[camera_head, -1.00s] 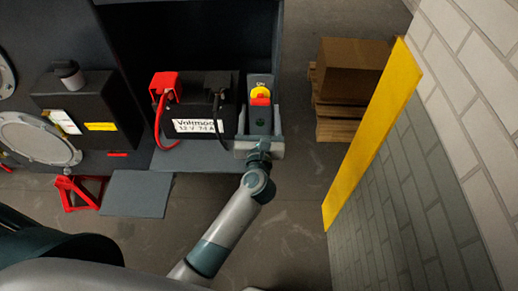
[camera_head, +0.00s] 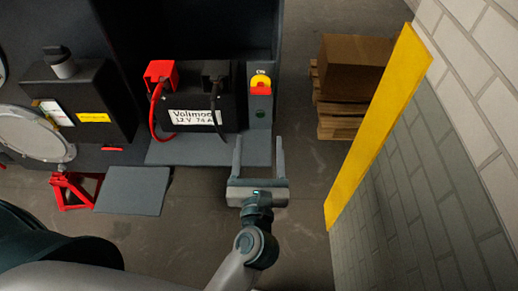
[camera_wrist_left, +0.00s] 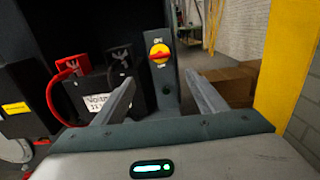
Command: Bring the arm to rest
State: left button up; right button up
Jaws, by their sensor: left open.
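My left gripper (camera_head: 259,158) is open and empty in the head view, its two fingers pointing up the picture toward the chassis. It stands below and apart from a grey switch post with a yellow and red rotary switch (camera_head: 260,84). In the left wrist view the same switch (camera_wrist_left: 159,54) shows beyond and between the open fingers (camera_wrist_left: 160,100), with nothing held. My left arm runs down to the bottom edge of the head view. My right gripper is not in view.
A black battery (camera_head: 198,107) with red and black terminal covers sits left of the switch on a grey ledge (camera_head: 190,152). A red jack stand (camera_head: 72,192) is at lower left. A cardboard box (camera_head: 355,64) on a pallet, a yellow post (camera_head: 378,125) and a brick wall are at right.

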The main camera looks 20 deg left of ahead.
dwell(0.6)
